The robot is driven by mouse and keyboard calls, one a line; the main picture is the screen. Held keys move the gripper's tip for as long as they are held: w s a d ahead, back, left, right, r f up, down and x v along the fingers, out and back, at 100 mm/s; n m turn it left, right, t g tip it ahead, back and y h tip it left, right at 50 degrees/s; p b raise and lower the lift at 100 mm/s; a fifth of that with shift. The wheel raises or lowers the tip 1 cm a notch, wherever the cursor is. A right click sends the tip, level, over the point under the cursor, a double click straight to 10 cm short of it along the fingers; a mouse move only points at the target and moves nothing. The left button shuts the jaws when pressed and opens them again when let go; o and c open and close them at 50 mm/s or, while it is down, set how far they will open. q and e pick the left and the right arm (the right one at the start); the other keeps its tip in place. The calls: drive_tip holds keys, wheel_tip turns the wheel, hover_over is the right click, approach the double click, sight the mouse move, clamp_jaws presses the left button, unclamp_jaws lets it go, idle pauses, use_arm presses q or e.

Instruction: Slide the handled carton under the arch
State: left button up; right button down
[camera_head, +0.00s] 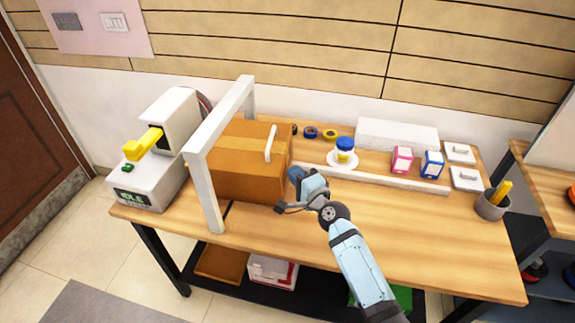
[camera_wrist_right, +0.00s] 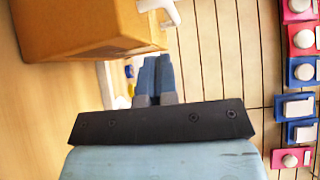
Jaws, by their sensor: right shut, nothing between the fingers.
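The brown handled carton (camera_head: 245,178) stands upright on the wooden table, with a white handle (camera_head: 271,143) at its right side. The white arch (camera_head: 207,190) stands at the carton's left end, and its front post overlaps that end in view. How far the carton reaches beneath the beam I cannot tell. My right gripper (camera_head: 294,178) is at the carton's right side, shut and empty. In the right wrist view the closed fingers (camera_wrist_right: 155,75) are just beside the carton (camera_wrist_right: 85,28); contact is unclear. My left gripper is not in view.
A white machine (camera_head: 150,180) with a yellow lever stands left of the arch. A low white rail (camera_head: 385,180) runs along the table. Behind it are a blue-lidded jar (camera_head: 345,148), small boxes and tape rolls. A grey cup (camera_head: 490,205) stands right. The front table is mostly clear.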

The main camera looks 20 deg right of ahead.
drive_tip(key=v, duration=0.4)
drive_tip(key=shift+s, duration=0.35)
drive_tip(key=c, duration=1.8)
unclamp_jaws()
